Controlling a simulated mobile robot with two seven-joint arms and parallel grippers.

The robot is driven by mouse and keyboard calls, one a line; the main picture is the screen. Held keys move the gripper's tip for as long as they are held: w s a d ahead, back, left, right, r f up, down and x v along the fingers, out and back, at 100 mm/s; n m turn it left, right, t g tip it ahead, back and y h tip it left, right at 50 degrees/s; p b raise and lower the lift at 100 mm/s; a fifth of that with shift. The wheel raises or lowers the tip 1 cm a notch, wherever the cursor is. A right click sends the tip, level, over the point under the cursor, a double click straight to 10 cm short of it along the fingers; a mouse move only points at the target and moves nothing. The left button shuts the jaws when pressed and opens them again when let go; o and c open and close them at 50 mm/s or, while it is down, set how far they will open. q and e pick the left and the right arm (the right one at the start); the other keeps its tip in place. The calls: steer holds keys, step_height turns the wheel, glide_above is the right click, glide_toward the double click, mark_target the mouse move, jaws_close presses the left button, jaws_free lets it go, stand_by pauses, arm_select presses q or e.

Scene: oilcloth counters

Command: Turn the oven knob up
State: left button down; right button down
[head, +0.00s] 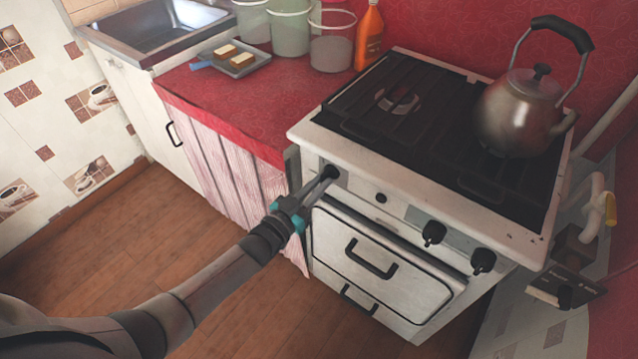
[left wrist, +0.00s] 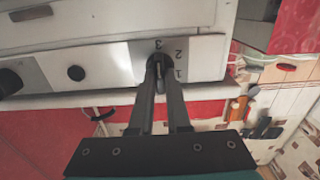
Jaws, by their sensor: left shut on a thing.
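The oven knob (head: 331,172) is a small black knob at the left end of the white stove's (head: 376,196) front panel. My left gripper (head: 322,183) reaches it from the front and is shut on it. In the left wrist view the two fingers (left wrist: 160,78) close around the dark knob (left wrist: 157,58), which they partly hide. The figures 1, 2 and 3 are printed on the grey plate beside it. The knob's exact pointing direction cannot be told. My right gripper is in neither view.
Two other black knobs (head: 434,232) sit at the panel's right, above the oven door handle (head: 370,259). A metal kettle (head: 520,112) stands on the black stove top. A red counter (head: 222,105) adjoins at the left, with a tray (head: 240,66) and jars. The floor in front is clear.

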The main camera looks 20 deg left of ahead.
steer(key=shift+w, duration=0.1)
arm_select(q)
steer(key=c, duration=0.9)
jaws_free()
steer(key=shift+s, duration=0.15)
steer(key=p+v, duration=0.3)
steer(key=v, duration=1.2)
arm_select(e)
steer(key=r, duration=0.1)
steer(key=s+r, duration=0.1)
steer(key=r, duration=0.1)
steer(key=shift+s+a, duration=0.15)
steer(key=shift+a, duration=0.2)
